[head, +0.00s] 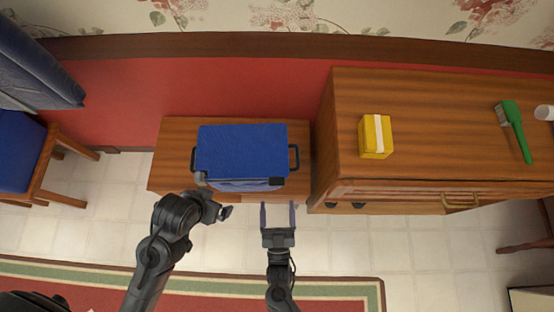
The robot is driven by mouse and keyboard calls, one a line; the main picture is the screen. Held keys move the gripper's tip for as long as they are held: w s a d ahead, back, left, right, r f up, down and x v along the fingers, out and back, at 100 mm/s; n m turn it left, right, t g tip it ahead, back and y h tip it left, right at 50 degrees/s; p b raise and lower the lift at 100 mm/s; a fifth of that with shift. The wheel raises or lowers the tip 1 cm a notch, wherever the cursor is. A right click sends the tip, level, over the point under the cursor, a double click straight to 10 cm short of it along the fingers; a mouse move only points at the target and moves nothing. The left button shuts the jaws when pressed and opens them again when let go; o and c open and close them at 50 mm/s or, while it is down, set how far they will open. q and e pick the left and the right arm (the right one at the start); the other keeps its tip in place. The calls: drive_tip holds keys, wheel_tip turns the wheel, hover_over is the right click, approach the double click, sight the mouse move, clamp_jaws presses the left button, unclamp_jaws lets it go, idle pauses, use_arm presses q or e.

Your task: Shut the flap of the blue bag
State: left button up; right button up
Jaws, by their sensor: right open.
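The blue bag (240,150) sits on a small wooden table (172,165) in the head view. It is box-shaped, with a dark loop handle on its left and right sides. A broad blue panel covers most of its top, and a narrow greyish-blue strip shows along its near edge. I cannot tell how far the flap stands from shut. My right gripper (278,208) is open and empty, its fingers pointing at the bag's near right corner, apart from it. My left gripper (224,212) is near the bag's front left corner; its jaws are not clear.
A wooden cabinet (440,110) stands close on the right, bearing a yellow box (375,136), a green-handled brush (513,130) and a white item (544,113). A blue-seated chair (18,152) stands at left. A red rug (210,295) lies on the pale tiled floor in front.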

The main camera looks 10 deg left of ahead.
drive_tip(key=shift+v, duration=1.95)
